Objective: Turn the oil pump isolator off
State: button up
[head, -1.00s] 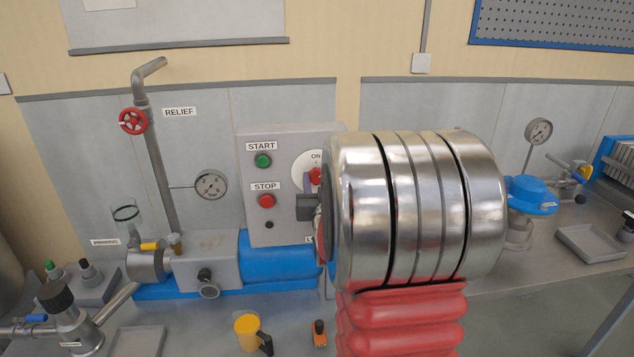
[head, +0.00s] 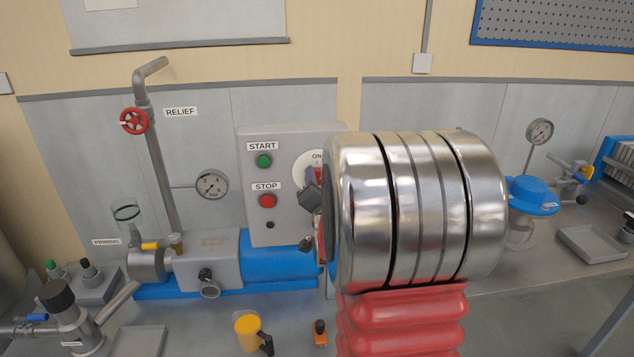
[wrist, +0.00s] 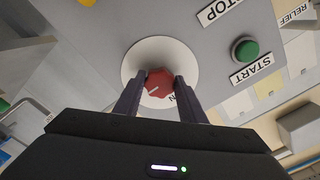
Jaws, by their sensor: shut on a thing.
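The oil pump isolator is a red knob (wrist: 159,80) on a round white dial plate (wrist: 133,66), seen in the wrist view. My gripper (wrist: 157,86) has one finger on each side of the knob and is shut on it. A short white mark on the knob points to the lower left, off to one side of the partly hidden ON label (wrist: 173,98). In the head view, the white dial plate (head: 300,166) shows beside my gripper (head: 313,190), on the grey control box. My wrist hides much of the dial there, and the OFF marking is not visible.
The green START button (head: 264,161) and red STOP button (head: 267,201) are on the same box, left of the dial. A red relief handwheel (head: 134,121) is at left.

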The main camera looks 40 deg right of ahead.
jog(key=shift+a+f, duration=0.15)
jog(key=shift+f, duration=0.15)
jog(key=o, duration=0.7)
jog(key=shift+c, duration=0.2)
jog(key=o, duration=0.4)
jog(key=shift+r, duration=0.15)
